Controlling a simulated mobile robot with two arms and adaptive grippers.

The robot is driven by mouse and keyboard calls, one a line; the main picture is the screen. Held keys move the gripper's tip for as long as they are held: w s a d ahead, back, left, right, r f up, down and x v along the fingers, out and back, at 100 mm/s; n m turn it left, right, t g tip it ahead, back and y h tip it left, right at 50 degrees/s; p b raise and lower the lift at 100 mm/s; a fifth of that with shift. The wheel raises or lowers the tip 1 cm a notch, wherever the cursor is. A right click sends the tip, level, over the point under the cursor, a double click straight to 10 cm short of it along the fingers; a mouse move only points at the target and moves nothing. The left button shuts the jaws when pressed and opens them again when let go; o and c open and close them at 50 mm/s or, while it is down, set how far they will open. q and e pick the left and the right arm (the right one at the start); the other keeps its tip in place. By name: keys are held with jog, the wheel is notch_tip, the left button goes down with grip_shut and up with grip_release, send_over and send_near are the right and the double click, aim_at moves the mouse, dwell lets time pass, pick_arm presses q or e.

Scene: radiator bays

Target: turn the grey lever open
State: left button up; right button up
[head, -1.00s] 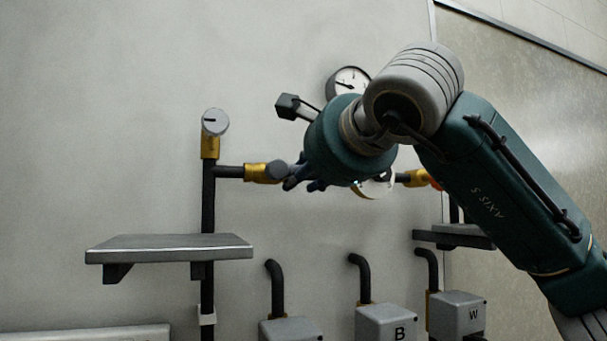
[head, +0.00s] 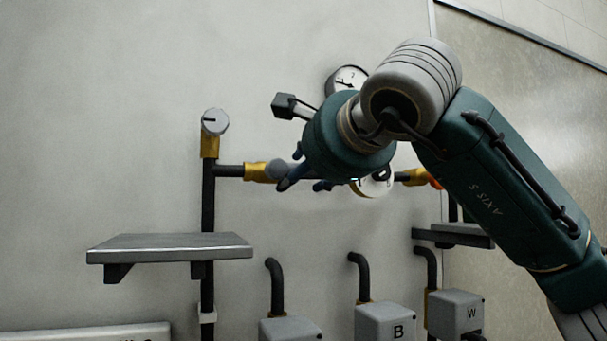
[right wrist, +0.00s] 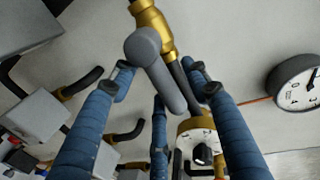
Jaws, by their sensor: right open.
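The grey lever (right wrist: 156,68) sits on a brass valve (right wrist: 152,28) and runs down and to the right in the right wrist view. In the head view its rounded grey end (head: 276,170) shows beside the brass fitting (head: 256,172); the rest is hidden behind my gripper. My right gripper (right wrist: 163,85) is open, its blue fingers spread with the lever between them in the picture. I cannot tell whether any finger touches it. In the head view the right gripper (head: 291,168) is at the lever, partly hidden by my wrist. My left gripper is not in view.
A white dial with a black knob (right wrist: 197,140) is close to the fingers. A round gauge (head: 347,81) is on the wall above my wrist. A grey shelf (head: 170,246) and a grey-capped brass valve (head: 214,122) are at the left. Grey boxes (head: 386,322) stand below.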

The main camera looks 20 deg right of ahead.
jog(key=s+r, duration=0.2)
jog(key=s, duration=0.9)
jog(key=shift+s+d+r, duration=0.15)
jog(key=shift+s, duration=0.2)
